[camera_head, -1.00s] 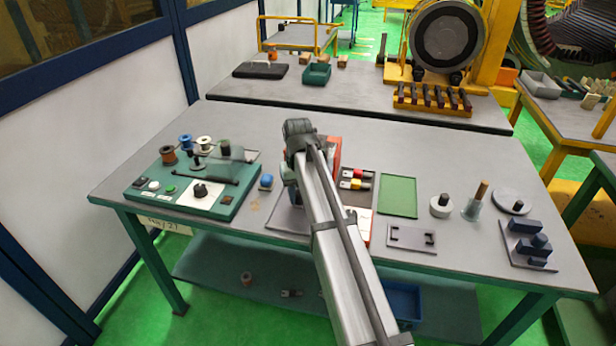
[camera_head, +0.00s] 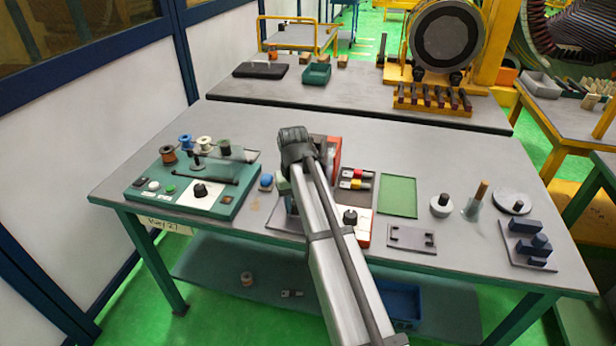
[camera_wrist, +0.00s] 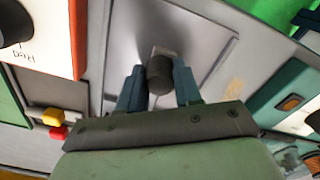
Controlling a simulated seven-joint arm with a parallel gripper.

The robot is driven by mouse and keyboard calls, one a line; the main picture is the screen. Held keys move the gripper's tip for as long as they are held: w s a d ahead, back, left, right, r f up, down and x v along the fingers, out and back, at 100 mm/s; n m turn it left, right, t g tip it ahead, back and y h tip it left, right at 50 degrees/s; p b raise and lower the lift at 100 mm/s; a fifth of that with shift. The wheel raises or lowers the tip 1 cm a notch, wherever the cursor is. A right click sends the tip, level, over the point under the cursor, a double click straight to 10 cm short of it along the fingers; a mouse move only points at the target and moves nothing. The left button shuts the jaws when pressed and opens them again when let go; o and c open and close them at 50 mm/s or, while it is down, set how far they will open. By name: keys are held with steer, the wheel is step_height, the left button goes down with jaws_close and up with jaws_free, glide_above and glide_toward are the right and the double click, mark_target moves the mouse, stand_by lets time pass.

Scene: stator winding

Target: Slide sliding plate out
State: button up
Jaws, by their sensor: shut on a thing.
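The sliding plate (camera_wrist: 212,60) is a flat grey plate under my gripper in the wrist view. A dark round knob (camera_wrist: 160,76) stands up from it on a small pale block. My gripper (camera_wrist: 158,84) is shut on this knob, with one blue-grey finger on each side. In the head view, the plate's grey front corner (camera_head: 283,222) shows left of my arm, on the table.
A red and white unit with a black knob (camera_head: 350,216) stands close right of my arm. The teal winding panel (camera_head: 225,207) is to the left, with a blue-topped piece (camera_head: 266,181) between. A green mat (camera_head: 398,196) lies farther right.

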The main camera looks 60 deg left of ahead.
steer(key=shift+s+d, duration=1.35)
steer(key=o, duration=0.8)
steer(key=shift+c, duration=0.2)
steer(key=shift+r, duration=0.1)
steer(key=shift+r, duration=2.95)
